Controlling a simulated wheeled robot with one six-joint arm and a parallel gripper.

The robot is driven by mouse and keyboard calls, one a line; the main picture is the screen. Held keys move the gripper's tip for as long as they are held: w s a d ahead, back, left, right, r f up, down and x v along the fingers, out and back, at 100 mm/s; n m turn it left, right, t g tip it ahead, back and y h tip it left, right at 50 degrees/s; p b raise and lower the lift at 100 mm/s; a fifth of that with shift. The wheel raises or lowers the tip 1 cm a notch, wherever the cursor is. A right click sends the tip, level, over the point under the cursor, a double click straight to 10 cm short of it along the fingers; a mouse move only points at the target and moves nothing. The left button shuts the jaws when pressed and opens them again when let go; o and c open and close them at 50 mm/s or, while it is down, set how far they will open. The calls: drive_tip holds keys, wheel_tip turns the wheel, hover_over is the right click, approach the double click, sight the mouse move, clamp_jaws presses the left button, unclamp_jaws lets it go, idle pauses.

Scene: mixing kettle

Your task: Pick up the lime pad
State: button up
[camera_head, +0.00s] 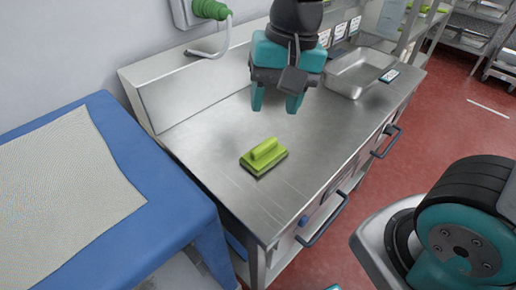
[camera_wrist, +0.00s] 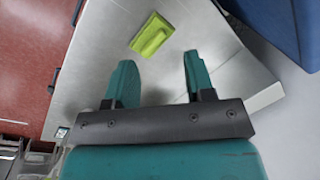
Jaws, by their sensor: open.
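The lime pad (camera_head: 263,157) lies flat on the steel counter (camera_head: 310,150), with its raised handle on top. It also shows in the wrist view (camera_wrist: 151,34), beyond and between the fingertips. My gripper (camera_head: 277,101) hangs above the counter, farther back than the pad, with its fingers pointing down. In the wrist view my gripper (camera_wrist: 158,75) has its two teal fingers spread wide, with nothing between them. The gripper is apart from the pad.
A steel tray (camera_head: 358,73) sits at the back right of the counter. A blue table (camera_head: 165,215) with a pale mat (camera_head: 60,190) stands at the left. A green plug with a hose (camera_head: 210,10) is on the wall. The counter around the pad is clear.

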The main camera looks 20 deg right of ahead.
drive_tip(key=w+d+f+m+h, duration=0.2)
drive_tip(key=w+m, duration=0.6)
drive_tip(key=m, duration=0.2)
drive_tip(key=p, duration=0.1)
hover_over(264, 144)
drive_tip(key=shift+m, duration=0.3)
drive_tip(key=f, duration=1.1)
drive_tip(key=shift+w+d+f, duration=0.1)
drive_tip(key=shift+w+f, duration=0.15)
drive_tip(key=shift+f, duration=0.1)
drive_tip(key=shift+s+f+p, duration=0.15)
drive_tip(key=shift+f+p, duration=0.25)
drive_tip(key=shift+f, duration=1)
drive_tip(key=shift+s+f+p, duration=0.15)
drive_tip(key=shift+f+p, duration=0.2)
drive_tip(key=shift+f, duration=1)
clamp_jaws()
